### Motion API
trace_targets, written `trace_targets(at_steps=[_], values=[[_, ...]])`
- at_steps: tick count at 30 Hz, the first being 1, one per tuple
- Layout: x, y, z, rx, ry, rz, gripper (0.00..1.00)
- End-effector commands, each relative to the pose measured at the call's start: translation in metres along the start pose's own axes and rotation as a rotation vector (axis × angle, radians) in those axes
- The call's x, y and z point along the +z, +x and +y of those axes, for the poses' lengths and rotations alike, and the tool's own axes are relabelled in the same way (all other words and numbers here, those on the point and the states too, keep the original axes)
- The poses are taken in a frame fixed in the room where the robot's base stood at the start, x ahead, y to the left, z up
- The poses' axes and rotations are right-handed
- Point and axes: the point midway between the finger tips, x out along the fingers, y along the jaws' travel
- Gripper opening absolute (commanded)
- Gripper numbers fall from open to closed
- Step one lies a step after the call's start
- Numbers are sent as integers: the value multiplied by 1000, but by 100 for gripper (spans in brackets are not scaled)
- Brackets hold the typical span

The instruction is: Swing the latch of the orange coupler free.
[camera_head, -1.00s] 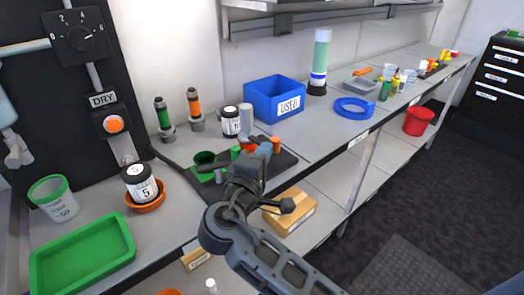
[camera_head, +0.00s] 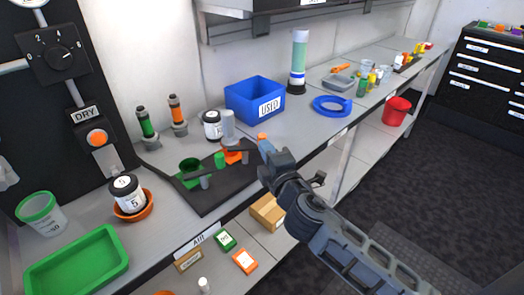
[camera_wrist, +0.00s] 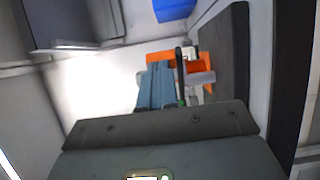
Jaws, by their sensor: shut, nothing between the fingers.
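The orange coupler (camera_head: 232,156) sits on a dark mat (camera_head: 210,201) on the bench, beside a green coupler (camera_head: 190,169). A dark bar, which looks like its latch (camera_head: 241,150), reaches right from it toward my gripper (camera_head: 265,147). My gripper is shut and empty, just right of the coupler near the bench's front edge. In the wrist view, my blue-grey fingers (camera_wrist: 155,85) overlap the orange coupler (camera_wrist: 165,56), with the dark latch bar (camera_wrist: 181,66) just right of them. I cannot tell whether they touch.
A grey cylinder (camera_head: 228,126) stands behind the coupler, with a black-and-white jar (camera_head: 212,127) left of it. A blue bin (camera_head: 255,98) stands behind these. A green tray (camera_head: 76,262) lies at the near left. Open floor (camera_head: 430,190) lies to the right.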

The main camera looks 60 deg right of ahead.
Motion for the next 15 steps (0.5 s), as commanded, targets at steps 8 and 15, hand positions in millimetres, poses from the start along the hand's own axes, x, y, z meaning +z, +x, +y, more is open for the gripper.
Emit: trace_targets(at_steps=[8, 15], values=[[9, 9, 0, 1, 0, -3, 0], [12, 12, 0, 0, 0, -1, 0]])
